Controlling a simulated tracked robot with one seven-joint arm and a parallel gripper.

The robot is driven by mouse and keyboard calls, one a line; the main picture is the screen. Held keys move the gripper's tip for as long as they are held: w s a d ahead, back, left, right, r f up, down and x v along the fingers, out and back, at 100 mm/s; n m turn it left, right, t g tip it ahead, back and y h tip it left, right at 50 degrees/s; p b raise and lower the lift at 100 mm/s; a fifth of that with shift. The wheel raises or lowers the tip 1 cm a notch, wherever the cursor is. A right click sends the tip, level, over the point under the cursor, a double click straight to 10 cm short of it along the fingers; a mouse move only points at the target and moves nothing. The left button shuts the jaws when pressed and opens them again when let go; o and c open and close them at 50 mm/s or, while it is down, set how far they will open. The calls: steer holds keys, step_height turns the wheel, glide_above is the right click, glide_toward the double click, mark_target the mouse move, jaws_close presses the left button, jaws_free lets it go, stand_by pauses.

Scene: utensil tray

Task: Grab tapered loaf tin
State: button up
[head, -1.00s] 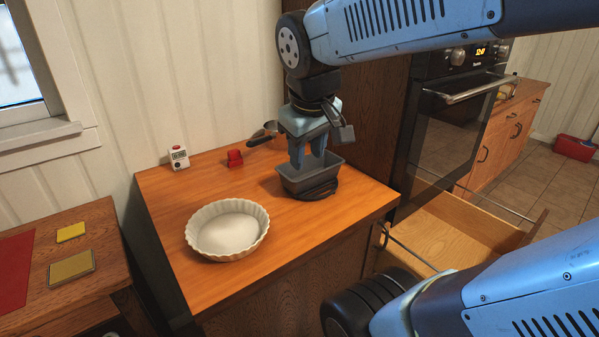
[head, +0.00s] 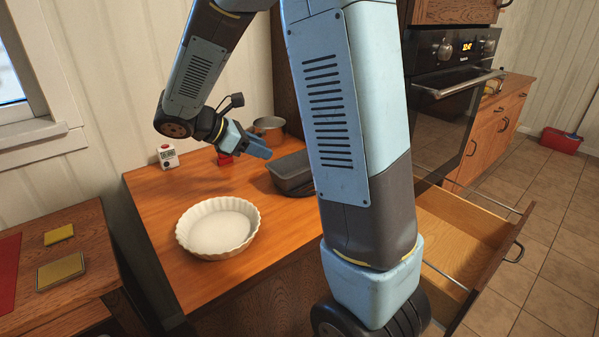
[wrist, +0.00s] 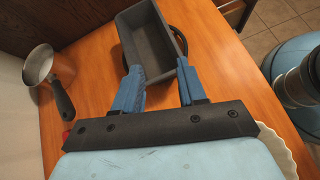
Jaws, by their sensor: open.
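The tapered loaf tin (head: 291,171) is dark grey and stands upright on the wooden counter, partly hidden behind my arm in the head view. In the wrist view the empty tin (wrist: 148,45) lies just beyond my fingertips, its near end between and ahead of them. My gripper (head: 262,148) is to the left of the tin in the head view, reaching sideways toward it. In the wrist view my gripper (wrist: 160,80) has its two blue fingers apart, with nothing held between them. A dark round thing (wrist: 181,40) shows under the tin's right side.
A white fluted dish (head: 219,228) sits at the counter's front left. A saucepan (head: 268,128), a red item (head: 224,159) and a white timer (head: 167,157) stand at the back. An open drawer (head: 462,230) juts out at the right.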

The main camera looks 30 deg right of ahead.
steer(key=w+a+f+n+t+h, duration=0.2)
steer(key=w+a+f+n, duration=0.15)
steer(key=w, duration=0.25)
steer(key=n, duration=0.1)
glide_toward(282, 158)
steer(key=x, duration=0.4)
steer(key=shift+w+d+f, duration=0.15)
steer(key=shift+w+f, duration=0.2)
steer(key=shift+s+r+x, duration=0.1)
steer(key=shift+r+x, duration=0.05)
steer(key=shift+x, duration=1.15)
steer(key=shift+s+r+x, duration=0.1)
steer(key=shift+r+x, duration=0.05)
steer(key=shift+x, duration=1.2)
steer(key=shift+d, duration=0.1)
jaws_close()
